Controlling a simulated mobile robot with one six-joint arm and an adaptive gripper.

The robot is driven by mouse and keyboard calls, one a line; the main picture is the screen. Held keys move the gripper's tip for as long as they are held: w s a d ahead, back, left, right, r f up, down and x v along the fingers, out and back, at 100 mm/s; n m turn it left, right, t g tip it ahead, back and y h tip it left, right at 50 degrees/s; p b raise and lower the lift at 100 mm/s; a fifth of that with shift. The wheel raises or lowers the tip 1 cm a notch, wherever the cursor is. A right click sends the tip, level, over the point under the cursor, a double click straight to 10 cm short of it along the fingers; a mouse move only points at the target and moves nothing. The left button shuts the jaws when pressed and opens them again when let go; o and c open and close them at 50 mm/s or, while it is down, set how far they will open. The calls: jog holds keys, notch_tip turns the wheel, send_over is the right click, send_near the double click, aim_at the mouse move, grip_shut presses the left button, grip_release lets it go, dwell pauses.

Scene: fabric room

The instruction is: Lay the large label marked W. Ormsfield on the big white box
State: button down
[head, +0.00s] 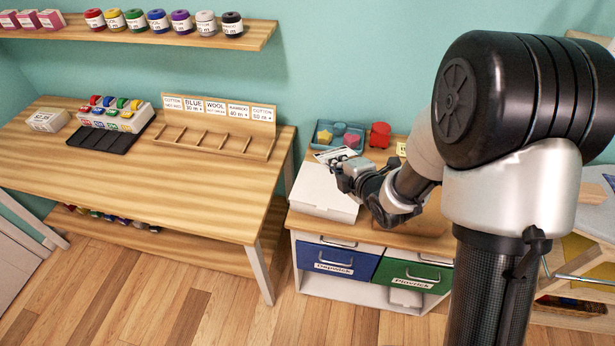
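The big white box (318,197) stands on the small wooden-topped cabinet in the middle of the head view. A white label (330,155) with dark print shows at the box's back edge, at the tips of my gripper (340,168). Its print is too small to read. My gripper reaches in from the right over the box's back right part and appears shut on the label. The gripper hides part of the label and the box's back right corner. I cannot tell whether the label touches the box.
A blue tray (316,138) with colored shapes and a red container (380,135) stand behind the box. Blue (336,262) and green (412,275) drawers are below. A wooden table (190,185) with a label rack (215,130) is at left, across a gap.

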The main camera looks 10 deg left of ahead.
jog(key=f+b, duration=0.1)
jog(key=f, duration=0.1)
jog(key=f+b, duration=0.2)
jog(key=f, duration=0.1)
jog(key=a+f+b, duration=0.1)
jog(key=f, duration=0.2)
jog(key=shift+s+f+b, duration=0.2)
jog(key=shift+s+b, duration=0.05)
jog(key=shift+b, duration=0.1)
jog(key=shift+f+b, duration=0.85)
jog(key=shift+b, duration=0.1)
jog(key=c, duration=2.4)
grip_release()
jog(key=c, duration=2)
grip_release()
jog(key=shift+o, duration=0.2)
jog(key=shift+s+r, duration=0.1)
